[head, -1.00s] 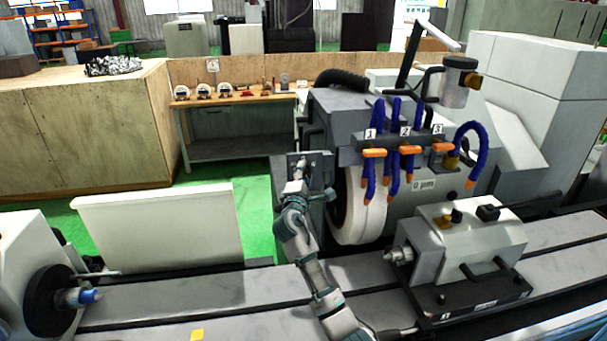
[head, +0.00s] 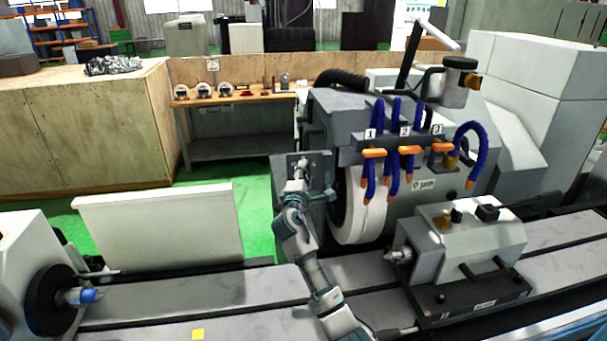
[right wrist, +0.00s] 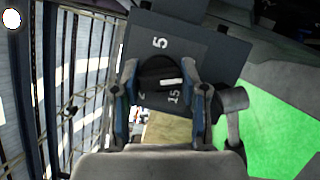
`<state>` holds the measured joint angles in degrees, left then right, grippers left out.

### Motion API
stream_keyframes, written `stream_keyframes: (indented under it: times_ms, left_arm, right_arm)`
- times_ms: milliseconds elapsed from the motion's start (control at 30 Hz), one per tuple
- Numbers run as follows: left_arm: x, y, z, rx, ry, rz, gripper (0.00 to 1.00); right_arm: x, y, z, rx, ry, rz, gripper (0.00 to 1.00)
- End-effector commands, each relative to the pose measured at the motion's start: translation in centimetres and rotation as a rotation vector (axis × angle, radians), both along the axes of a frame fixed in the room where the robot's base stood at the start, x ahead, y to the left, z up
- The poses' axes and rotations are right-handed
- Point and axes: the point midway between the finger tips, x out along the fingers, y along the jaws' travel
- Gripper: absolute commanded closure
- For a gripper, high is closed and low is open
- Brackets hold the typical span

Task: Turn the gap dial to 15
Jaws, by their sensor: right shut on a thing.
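The gap dial (right wrist: 158,72) is a dark round knob with a short white mark, on a dark plate (right wrist: 190,45) in the right wrist view. The numerals 5 and 15 show on the plate, with another mark partly hidden by a finger. The white mark sits on the side toward the 15; its exact alignment is hard to tell. My right gripper (right wrist: 160,76) is shut on the dial, one finger on each side. In the head view my right gripper (head: 302,174) is at the dial's panel (head: 318,168), left of the grinding wheel; the dial is mostly hidden there. My left gripper is not in view.
The white-rimmed grinding wheel (head: 353,215) stands just right of my right arm. Blue coolant hoses (head: 371,175) hang above it. Green floor (head: 255,215) is open to the left of the panel.

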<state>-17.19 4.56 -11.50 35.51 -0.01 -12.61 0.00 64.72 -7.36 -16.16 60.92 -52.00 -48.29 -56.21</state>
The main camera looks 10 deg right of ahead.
Motion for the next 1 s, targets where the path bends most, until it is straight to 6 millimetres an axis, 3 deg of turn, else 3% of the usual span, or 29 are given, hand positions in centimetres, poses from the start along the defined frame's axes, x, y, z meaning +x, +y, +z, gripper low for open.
stream_keyframes:
  times_ms: [33,367,400,467,833,1000]
  left_arm:
    - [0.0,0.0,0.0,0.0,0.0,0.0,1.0]
    - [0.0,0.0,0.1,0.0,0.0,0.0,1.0]
    - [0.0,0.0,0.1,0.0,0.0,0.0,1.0]
    - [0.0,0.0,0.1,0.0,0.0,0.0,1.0]
    - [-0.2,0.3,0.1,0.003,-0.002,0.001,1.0]
    - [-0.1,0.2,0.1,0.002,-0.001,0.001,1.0]
  right_arm:
    - [0.1,0.0,-0.8,0.005,0.015,-0.004,0.92]
    - [0.1,0.0,-0.9,0.023,0.016,-0.004,0.92]
    - [0.1,0.0,-0.9,0.023,0.017,-0.004,0.49]
    - [0.1,0.0,-0.9,0.023,0.016,-0.004,0.34]
    - [-0.2,0.2,-0.5,0.02,0.007,-0.001,0.33]
    - [-2.0,1.0,-0.7,0.021,0.005,0.001,0.33]
